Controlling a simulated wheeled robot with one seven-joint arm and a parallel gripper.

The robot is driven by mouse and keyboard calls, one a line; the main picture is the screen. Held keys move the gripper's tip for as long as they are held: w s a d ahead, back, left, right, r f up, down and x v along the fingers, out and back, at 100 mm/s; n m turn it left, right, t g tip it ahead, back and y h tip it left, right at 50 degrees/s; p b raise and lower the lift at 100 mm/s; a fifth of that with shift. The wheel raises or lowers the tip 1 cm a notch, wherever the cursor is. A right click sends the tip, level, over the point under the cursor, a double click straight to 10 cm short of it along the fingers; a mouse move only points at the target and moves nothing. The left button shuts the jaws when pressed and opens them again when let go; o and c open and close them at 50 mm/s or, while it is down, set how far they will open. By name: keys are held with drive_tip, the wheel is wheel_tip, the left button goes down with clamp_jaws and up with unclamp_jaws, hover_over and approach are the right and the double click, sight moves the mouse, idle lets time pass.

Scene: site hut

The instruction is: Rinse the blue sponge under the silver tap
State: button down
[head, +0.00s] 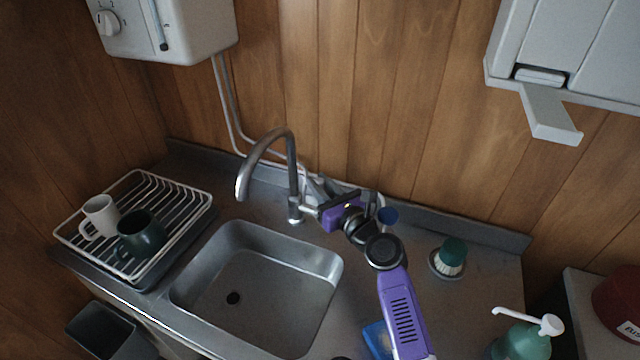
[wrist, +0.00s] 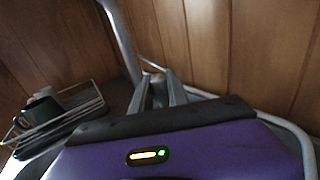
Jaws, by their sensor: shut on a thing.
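The silver tap (head: 268,160) stands behind the sink, its spout arching over the basin's back left. Its upright also shows in the wrist view (wrist: 121,40). A blue thing (head: 377,340), probably the blue sponge, lies on the counter right of the sink, partly hidden by my arm. No water shows at the spout.
The sink (head: 215,285) is empty. A wire rack (head: 185,190) with a white mug (head: 101,214) and a dark green mug (head: 142,236) stands left. A green brush (head: 453,254) and a green pump bottle (head: 522,342) are right. A dispenser (head: 550,112) overhangs the counter.

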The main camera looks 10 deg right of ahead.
drive_tip(key=shift+f, duration=0.1)
idle(0.3)
drive_tip(key=shift+s+a+f+b, duration=0.15)
drive_tip(key=shift+f+b, duration=0.1)
drive_tip(key=shift+b, duration=0.65)
drive_tip(key=shift+s+a+r+n+t+b, duration=0.2)
drive_tip(key=shift+s+n+t+b, duration=0.3)
drive_tip(key=shift+b, duration=0.55)
drive_tip(key=shift+w, duration=0.1)
drive_tip(key=c, duration=1.3)
unclamp_jaws()
drive_tip(key=shift+r, duration=0.1)
drive_tip(key=v, duration=0.7)
drive_tip(key=shift+s+d, duration=0.15)
drive_tip(key=shift+s, duration=0.2)
